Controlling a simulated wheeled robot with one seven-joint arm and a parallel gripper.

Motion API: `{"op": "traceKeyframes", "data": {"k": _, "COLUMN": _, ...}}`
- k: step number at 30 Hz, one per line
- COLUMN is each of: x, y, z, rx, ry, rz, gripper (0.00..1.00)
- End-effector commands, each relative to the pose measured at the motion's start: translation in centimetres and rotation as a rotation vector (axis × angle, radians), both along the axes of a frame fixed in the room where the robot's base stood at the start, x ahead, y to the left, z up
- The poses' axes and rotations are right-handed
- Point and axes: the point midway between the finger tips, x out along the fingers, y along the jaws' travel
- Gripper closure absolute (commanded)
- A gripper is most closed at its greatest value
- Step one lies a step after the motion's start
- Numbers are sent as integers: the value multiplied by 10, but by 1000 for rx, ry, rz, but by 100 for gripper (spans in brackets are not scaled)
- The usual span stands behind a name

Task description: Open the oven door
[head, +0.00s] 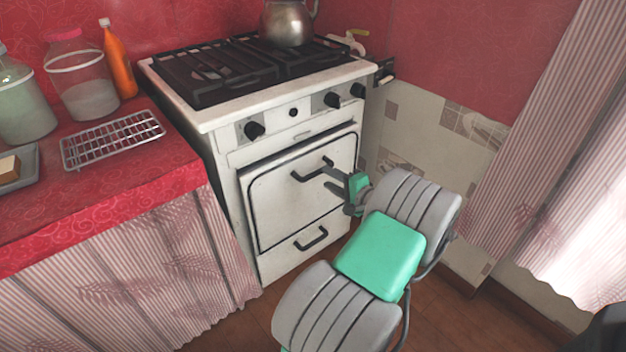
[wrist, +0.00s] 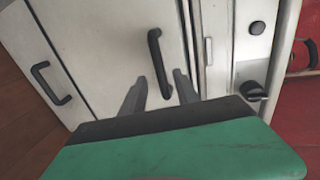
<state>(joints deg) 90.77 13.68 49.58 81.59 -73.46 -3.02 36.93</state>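The white oven door (head: 285,205) is on the front of the stove. It looks shut or nearly so, with a dark line along its top and left edges. Its black bar handle (head: 304,176) is near the top of the door, and it also shows in the wrist view (wrist: 154,50). In the wrist view my gripper (wrist: 160,82) is open, with one finger on each side of the handle's near end. I cannot tell whether either finger touches it.
A drawer with a black handle (head: 311,238) is below the door. Black knobs (head: 255,130) line the panel above. A kettle (head: 288,20) stands on the stovetop. A red counter (head: 150,175) with a wire rack (head: 112,138) is at left. Wooden floor shows in front.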

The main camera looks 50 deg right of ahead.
Motion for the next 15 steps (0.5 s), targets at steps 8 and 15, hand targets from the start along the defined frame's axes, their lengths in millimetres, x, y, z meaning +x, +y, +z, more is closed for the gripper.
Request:
{"op": "traceKeyframes", "data": {"k": 8, "x": 52, "y": -9, "z": -12, "rx": -3, "ry": 4, "rz": 9, "gripper": 63}}
{"op": "traceKeyframes", "data": {"k": 15, "x": 61, "y": -12, "z": -12, "rx": -2, "ry": 5, "rz": 5, "gripper": 63}}
